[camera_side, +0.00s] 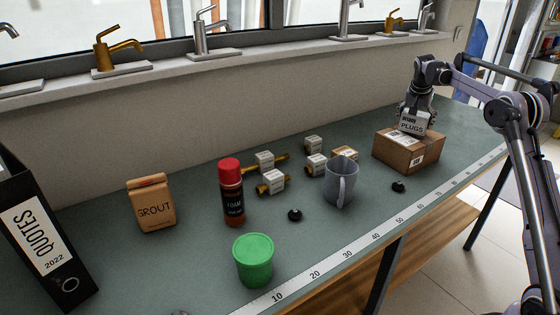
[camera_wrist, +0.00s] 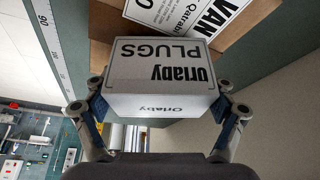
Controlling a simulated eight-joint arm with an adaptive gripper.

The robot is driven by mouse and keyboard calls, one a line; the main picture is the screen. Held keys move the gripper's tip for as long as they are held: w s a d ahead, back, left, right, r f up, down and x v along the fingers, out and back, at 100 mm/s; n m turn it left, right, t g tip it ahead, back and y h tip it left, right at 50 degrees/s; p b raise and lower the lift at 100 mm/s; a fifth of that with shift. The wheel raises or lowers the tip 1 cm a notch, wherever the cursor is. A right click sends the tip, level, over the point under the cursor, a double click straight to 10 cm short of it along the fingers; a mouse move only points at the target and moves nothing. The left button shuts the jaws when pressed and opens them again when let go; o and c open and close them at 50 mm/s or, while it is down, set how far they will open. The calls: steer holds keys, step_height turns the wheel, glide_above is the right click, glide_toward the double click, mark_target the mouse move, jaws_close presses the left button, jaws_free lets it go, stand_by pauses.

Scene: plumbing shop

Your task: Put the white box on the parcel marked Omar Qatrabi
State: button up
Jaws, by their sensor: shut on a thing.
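The white box (camera_side: 413,123), printed PLUGS, is held between the fingers of my gripper (camera_side: 416,106) in the side view. It is right above or on the brown parcel (camera_side: 398,153); I cannot tell whether it touches. In the wrist view the white box (camera_wrist: 160,80) reads "Orlaby PLUGS" upside down, with the fingers of my gripper (camera_wrist: 160,110) on both its sides. The parcel (camera_wrist: 238,30) is behind it, with a white label (camera_wrist: 180,15) partly reading "Qatrabi" and "VAN". The rest of the label is hidden.
A grey mug (camera_side: 341,181), a black plug (camera_side: 398,187), several small white-labelled fittings (camera_side: 316,164) and a red-capped foam can (camera_side: 231,190) stand left of the parcel. A grout bag (camera_side: 152,203), green tub (camera_side: 253,259) and binder (camera_side: 40,235) are farther left. The bench behind the parcel is clear.

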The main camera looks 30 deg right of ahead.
steer(key=shift+f, duration=0.6)
steer(key=shift+f, duration=0.15)
steer(key=o, duration=1.1)
steer(key=shift+c, duration=0.2)
